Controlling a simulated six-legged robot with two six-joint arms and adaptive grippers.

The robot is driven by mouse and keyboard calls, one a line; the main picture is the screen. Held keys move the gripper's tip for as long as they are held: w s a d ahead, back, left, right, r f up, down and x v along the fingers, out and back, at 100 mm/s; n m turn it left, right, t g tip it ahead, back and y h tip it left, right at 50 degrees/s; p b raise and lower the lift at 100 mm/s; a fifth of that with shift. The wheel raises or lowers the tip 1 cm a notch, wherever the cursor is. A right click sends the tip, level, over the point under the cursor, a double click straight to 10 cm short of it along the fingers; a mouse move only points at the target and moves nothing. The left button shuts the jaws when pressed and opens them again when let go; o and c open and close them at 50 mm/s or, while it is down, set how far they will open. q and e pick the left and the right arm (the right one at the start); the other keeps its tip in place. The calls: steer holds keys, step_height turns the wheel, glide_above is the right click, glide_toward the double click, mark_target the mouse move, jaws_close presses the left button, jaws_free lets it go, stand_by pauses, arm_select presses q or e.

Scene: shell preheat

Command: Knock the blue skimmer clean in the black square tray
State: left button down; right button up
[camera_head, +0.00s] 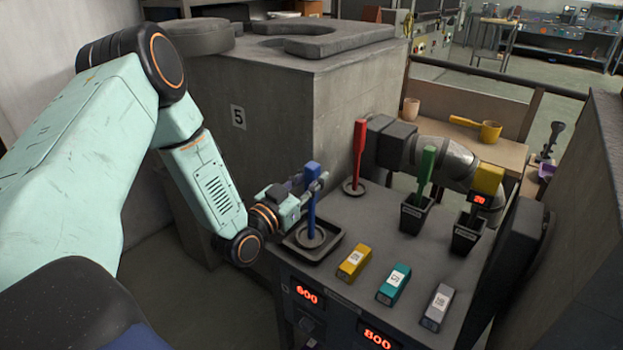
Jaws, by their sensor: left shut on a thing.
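The blue skimmer (311,212) stands upright with its handle up. Its round lower end is over or in the black square tray (336,246) at the left end of the grey bench top; I cannot tell whether it touches the tray. My left gripper (314,190) comes in from the left and is shut on the upper part of the blue skimmer's handle. The fingers hide part of the handle. My right gripper is not in view.
A red tool (359,150) stands on a round dish behind. A green tool (426,170) and a yellow one (487,180) stand in black holders. Yellow (354,263), teal (394,285) and grey (437,307) blocks lie along the front. A large grey furnace (290,110) stands behind my left arm.

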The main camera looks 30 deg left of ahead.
mark_target(312, 164)
arm_select(q)
steer(key=shift+r, duration=0.15)
step_height(312, 164, up, 2)
steer(key=shift+w+p, duration=0.1)
steer(key=shift+p, duration=1)
step_height(312, 164, up, 2)
steer(key=shift+r+p, duration=0.15)
steer(key=shift+p, duration=0.85)
step_height(312, 164, up, 3)
steer(key=p, duration=0.2)
steer(key=shift+p, duration=0.3)
steer(key=shift+r+p, duration=0.85)
steer(key=shift+f, duration=0.2)
